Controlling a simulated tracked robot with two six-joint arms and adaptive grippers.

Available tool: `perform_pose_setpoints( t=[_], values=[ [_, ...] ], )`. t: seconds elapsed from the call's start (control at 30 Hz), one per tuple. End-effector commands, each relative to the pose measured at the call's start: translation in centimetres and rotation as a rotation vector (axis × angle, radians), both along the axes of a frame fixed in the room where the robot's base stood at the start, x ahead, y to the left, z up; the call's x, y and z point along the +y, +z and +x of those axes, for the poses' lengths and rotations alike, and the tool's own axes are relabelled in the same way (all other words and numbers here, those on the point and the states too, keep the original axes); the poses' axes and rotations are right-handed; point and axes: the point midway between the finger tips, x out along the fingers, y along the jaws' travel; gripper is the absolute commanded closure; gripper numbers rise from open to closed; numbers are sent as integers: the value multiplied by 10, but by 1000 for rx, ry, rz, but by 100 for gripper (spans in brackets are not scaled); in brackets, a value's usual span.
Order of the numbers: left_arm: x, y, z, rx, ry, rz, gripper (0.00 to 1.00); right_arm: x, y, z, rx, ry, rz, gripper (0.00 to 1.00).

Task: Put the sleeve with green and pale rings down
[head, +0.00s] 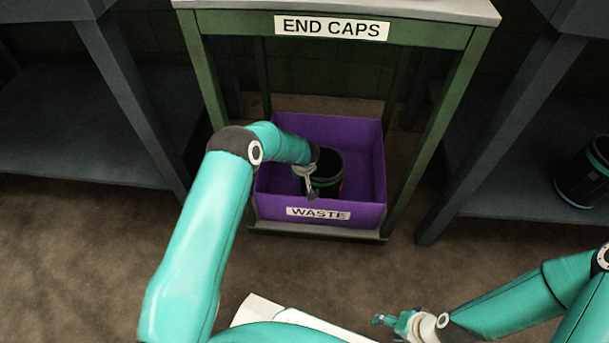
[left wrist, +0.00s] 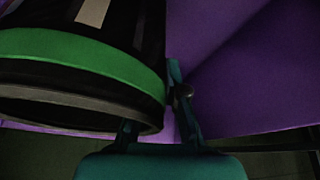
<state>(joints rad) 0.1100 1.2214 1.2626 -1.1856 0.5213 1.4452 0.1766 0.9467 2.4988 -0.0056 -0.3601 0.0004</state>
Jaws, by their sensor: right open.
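A black sleeve (head: 329,165) stands in the purple box marked WASTE (head: 368,208). In the left wrist view the sleeve (left wrist: 85,57) shows a wide green ring near its open end, a grey rim and a pale patch; I cannot make out a pale ring. My left gripper (head: 309,188) is inside the box at the sleeve's near left side. In the left wrist view its fingers lean together with the sleeve's wall between them; one fingertip is hidden behind the rim. My right gripper (head: 386,321) is open and empty, low over the floor side.
The box sits on the low shelf of a green stand labelled END CAPS (head: 331,27), between its legs. Another dark sleeve with a greenish ring (head: 584,176) stands on the dark shelf at the right. The left shelf (head: 75,125) looks bare.

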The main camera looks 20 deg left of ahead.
Motion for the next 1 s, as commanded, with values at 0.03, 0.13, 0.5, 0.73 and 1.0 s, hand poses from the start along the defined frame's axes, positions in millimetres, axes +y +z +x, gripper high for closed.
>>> perform_pose_setpoints(
  t=[0.03,0.13,0.5,0.73,1.0],
  values=[
    [0,0,0,1,-1,0,77,0,0,0,0,0,0,40],
    [0,0,0,1,-1,0,67,0,0,0,0,0,0,40],
    [-1,6,-1,1,-2,0,67,0,4,0,0,0,0,40],
    [-9,39,-11,0,-5,0,67,0,18,0,0,0,0,40],
    [-19,89,-29,0,-4,-1,67,0,33,0,0,0,0,40]
  ],
)
